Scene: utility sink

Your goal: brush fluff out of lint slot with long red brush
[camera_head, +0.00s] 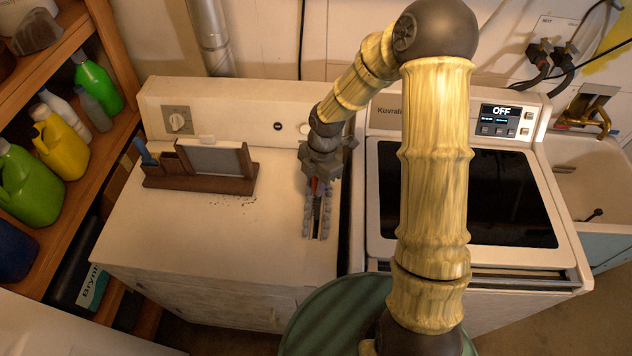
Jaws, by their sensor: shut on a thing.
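My gripper (317,222) points down over the right part of the white dryer top (220,245). Its jaws are shut on the long red brush (314,186), of which only a small red part shows between the fingers. The brush's bristle end is hidden or too small to make out. The lint slot appears to lie at or under the gripper, and I cannot tell its edges from the fingers. I cannot tell whether the brush is inside the slot. Any fluff in it is hidden.
A brown wooden holder (200,184) with a grey framed panel (213,160) stands at the dryer's back left, dark specks (240,200) before it. A washer (460,195) with a dark lid stands right, a sink (595,185) beyond. Shelves with bottles (60,148) line the left.

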